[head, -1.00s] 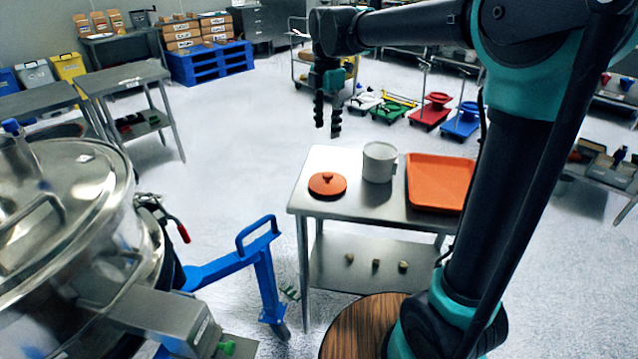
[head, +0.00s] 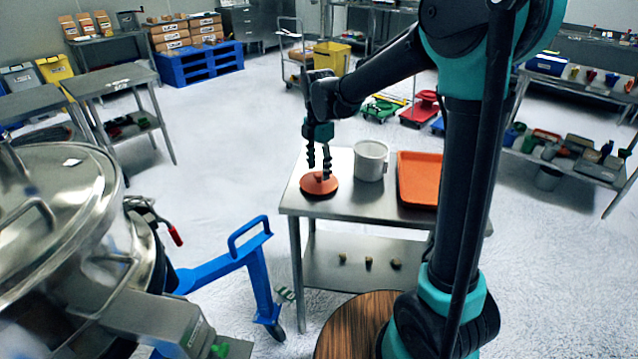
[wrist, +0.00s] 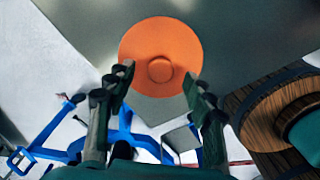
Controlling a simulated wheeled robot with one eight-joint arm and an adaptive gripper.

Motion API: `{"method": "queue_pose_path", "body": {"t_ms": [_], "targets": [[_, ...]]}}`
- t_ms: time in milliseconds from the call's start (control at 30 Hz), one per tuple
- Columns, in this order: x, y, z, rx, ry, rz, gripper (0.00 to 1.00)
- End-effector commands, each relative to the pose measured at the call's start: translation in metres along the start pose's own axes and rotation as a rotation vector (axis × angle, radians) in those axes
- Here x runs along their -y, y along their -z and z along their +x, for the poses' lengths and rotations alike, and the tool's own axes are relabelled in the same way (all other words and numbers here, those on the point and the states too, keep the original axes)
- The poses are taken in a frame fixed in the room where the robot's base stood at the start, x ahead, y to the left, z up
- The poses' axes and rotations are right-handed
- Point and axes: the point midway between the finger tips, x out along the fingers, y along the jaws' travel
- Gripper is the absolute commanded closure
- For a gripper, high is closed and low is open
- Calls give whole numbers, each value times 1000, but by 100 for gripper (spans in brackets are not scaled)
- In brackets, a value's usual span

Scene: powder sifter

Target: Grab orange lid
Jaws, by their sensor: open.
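The orange lid (head: 319,187) is round with a small knob on top and lies flat on the steel table (head: 345,208), near its left edge. In the wrist view the lid (wrist: 160,45) is just beyond my fingertips, with its knob centred between them. My gripper (head: 319,172) points down over the lid with its fingers spread and nothing held. It also shows open in the wrist view (wrist: 159,80). In the head view the fingers hide part of the lid and its knob. I cannot tell whether the fingertips touch the lid.
A grey pot (head: 371,162) stands just right of the lid, and an orange tray (head: 419,180) lies further right. Small blocks (head: 368,263) sit on the lower shelf. A blue frame (head: 258,275) and a steel sifter (head: 55,235) stand at the left.

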Motion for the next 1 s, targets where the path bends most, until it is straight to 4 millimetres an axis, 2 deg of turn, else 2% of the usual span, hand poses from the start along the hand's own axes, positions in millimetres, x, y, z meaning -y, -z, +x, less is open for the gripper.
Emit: {"method": "queue_pose_path", "body": {"t_ms": [100,200,467,567,800,1000], "targets": [[0,-1,18,0,0,0,47],[0,-1,26,0,0,0,47],[1,-1,29,0,0,0,47],[1,-1,29,0,0,0,57],[1,-1,29,0,0,0,87],[1,-1,29,0,0,0,90]]}}
